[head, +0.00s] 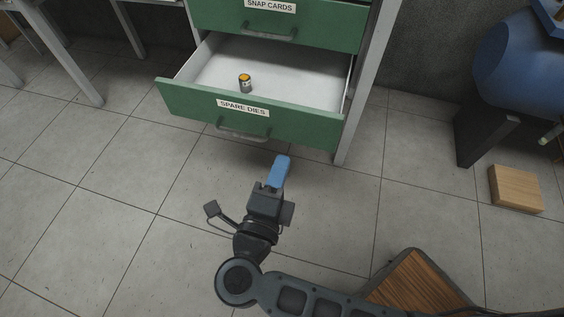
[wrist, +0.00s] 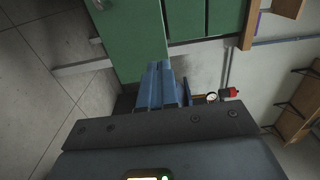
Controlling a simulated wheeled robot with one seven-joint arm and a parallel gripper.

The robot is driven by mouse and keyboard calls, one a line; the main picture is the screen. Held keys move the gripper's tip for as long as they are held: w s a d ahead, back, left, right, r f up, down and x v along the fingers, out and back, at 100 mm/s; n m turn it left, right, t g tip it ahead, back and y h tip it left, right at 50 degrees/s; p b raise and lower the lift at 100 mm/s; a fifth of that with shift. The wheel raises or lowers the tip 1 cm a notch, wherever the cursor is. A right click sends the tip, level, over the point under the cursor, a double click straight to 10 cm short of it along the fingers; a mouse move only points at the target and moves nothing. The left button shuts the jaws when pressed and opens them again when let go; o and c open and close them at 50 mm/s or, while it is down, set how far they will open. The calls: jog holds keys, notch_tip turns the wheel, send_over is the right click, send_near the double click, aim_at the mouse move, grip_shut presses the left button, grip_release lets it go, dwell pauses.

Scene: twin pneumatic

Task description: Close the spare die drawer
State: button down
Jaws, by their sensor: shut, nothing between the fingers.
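The spare die drawer (head: 180,100) has a green front with a white label reading SPARE DIES. It is pulled out of the cabinet, showing its white inside. A small metal cylinder with an orange top (head: 245,83) stands inside it. The drawer's grey handle (head: 243,133) is below the label. My gripper (head: 281,160) has blue fingers, shut and empty, pointing toward the drawer front just right of the handle. I cannot tell whether they touch it. In the wrist view the blue fingers (wrist: 160,72) are together, with green panels ahead.
The SNAP CARDS drawer (head: 320,30) is directly above. A grey cabinet post (head: 362,85) stands right of the drawer. A blue tank (head: 520,60) and a wooden block (head: 515,188) are at right. Tiled floor left of my arm is clear.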

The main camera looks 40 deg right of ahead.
aim_at(300, 114)
jog(key=b+x, duration=0.3)
jog(key=x, duration=0.8)
jog(key=shift+w+d, duration=0.15)
jog(key=shift+d, duration=0.1)
jog(key=shift+w+d+r, duration=0.1)
jog(key=shift+w+d, duration=0.2)
jog(key=shift+d, duration=0.15)
jog(key=p+x, duration=0.4)
jog(key=x, duration=1.7)
jog(key=shift+w+d, duration=0.2)
jog(key=shift+d, duration=0.05)
jog(key=shift+d, duration=0.15)
